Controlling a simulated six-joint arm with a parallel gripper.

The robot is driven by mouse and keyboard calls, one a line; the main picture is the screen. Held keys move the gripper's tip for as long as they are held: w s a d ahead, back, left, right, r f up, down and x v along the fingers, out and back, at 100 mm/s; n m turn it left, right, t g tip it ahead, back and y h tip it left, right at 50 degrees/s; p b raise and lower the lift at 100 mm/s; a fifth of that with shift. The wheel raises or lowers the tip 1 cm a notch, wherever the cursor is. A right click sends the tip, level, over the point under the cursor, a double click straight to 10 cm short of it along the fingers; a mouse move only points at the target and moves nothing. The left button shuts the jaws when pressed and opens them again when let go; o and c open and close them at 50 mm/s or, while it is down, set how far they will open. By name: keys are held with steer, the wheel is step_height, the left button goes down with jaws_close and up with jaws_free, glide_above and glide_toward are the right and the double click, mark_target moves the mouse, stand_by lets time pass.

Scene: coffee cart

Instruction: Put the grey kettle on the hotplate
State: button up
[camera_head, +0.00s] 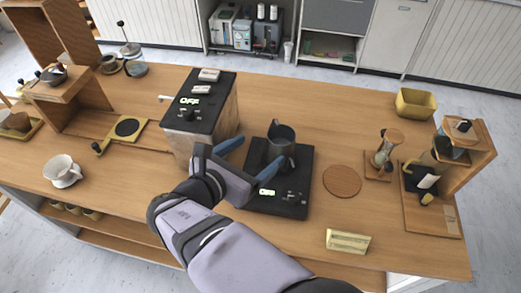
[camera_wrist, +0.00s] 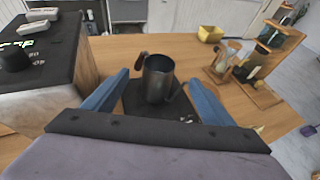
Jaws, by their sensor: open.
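The dark grey kettle (camera_head: 281,140) stands upright on the flat black plate (camera_head: 262,205), which looks like the hotplate and has a green OFF display. In the wrist view the kettle (camera_wrist: 159,80) shows its open top, with a handle at left, and the black plate (camera_wrist: 133,98) is beneath it. My gripper (camera_head: 251,157) is open. Its two blue fingers (camera_wrist: 158,78) point toward the kettle, which appears between them in the wrist view. Whether either finger touches it cannot be told. Part of the plate is hidden behind my gripper.
A tall wooden box (camera_head: 211,115) with a black top, a knob and another OFF display stands close at left. A round wooden mat (camera_head: 342,181), an hourglass-shaped vessel (camera_head: 388,143) and a wooden stand (camera_head: 474,150) are at right. A yellow bin (camera_head: 415,103) is behind. A white cup (camera_head: 62,170) is far left.

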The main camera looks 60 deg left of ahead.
steer(key=w+d+f+m+g+h, duration=0.35)
steer(key=w+d+m, duration=0.35)
steer(key=w+d, duration=0.4)
steer(key=w+d+f+m+g+h, duration=0.25)
steer(key=w+d+m+h, duration=0.4)
steer(key=d, duration=0.75)
steer(key=s+d+f+m+g+y, duration=0.1)
steer(key=s+d+f+m+g, duration=0.1)
steer(key=d+m, duration=0.7)
steer(key=s+d+f+m+g+y, duration=0.2)
steer(key=d+m, duration=0.7)
steer(key=s+d+f+m+g+y, duration=0.2)
steer(key=d+m, duration=0.6)
steer(key=m, duration=0.1)
steer(key=shift+s+d+g, duration=0.2)
steer(key=shift+d+g, duration=0.1)
steer(key=shift+d, duration=0.1)
